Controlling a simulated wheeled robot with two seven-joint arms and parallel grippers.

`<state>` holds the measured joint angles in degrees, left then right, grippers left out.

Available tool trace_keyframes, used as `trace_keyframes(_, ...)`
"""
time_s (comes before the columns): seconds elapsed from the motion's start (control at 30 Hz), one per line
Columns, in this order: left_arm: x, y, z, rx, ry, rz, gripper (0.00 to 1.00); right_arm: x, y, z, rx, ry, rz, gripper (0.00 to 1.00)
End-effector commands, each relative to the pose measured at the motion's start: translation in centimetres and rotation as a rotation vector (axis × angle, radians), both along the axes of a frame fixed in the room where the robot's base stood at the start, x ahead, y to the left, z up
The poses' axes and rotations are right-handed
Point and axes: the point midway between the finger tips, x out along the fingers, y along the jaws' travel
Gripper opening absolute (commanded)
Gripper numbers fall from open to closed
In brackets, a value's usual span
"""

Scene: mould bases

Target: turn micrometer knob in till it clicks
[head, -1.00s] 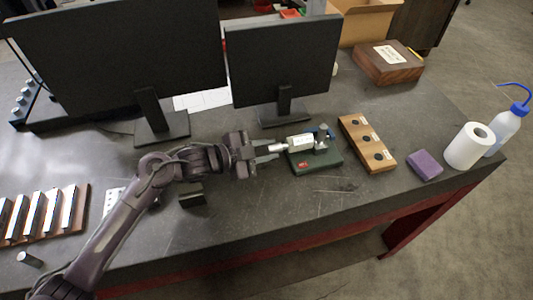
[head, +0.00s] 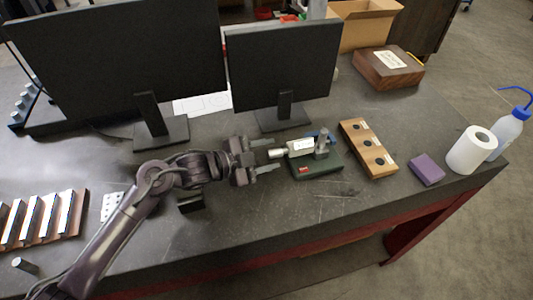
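The micrometer (head: 301,145) is held level on a dark green base (head: 318,168) in the middle of the bench. Its silver knob (head: 276,153) points left, toward my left gripper. My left gripper (head: 268,158) has its two fingers spread, just left of the knob. The fingertips look clear of the knob, though the exact gap is hard to tell. A small red mark (head: 304,170) is on the front of the base. My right gripper is not in view.
Two monitors (head: 284,65) stand behind. A wooden block with dark round inserts (head: 367,148), a purple block (head: 427,169), a paper roll (head: 470,150) and a wash bottle (head: 508,130) are to the right. A rack of metal bars (head: 42,218) lies at left.

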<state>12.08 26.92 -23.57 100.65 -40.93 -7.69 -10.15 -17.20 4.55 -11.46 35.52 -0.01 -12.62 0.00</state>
Motion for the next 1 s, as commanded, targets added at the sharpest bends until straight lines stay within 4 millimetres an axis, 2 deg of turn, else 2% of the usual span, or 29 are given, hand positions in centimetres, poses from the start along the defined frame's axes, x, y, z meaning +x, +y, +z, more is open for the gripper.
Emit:
trace_keyframes(0.23, -0.4, 0.8, 0.1, 0.001, -0.002, 0.001, 0.46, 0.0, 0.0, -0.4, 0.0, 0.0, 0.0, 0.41)
trace_keyframes(0.5, -2.9, 4.4, 1.3, 0.005, -0.001, -0.001, 0.46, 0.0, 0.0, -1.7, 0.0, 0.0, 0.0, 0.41)
trace_keyframes(0.67, -3.7, 5.9, 2.0, 0.002, 0.0, 0.001, 0.46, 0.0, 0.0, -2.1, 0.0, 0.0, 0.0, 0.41)
trace_keyframes(1.0, -4.0, 6.3, 2.4, -0.001, 0.0, -0.001, 0.46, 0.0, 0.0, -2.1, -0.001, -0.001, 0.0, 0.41)
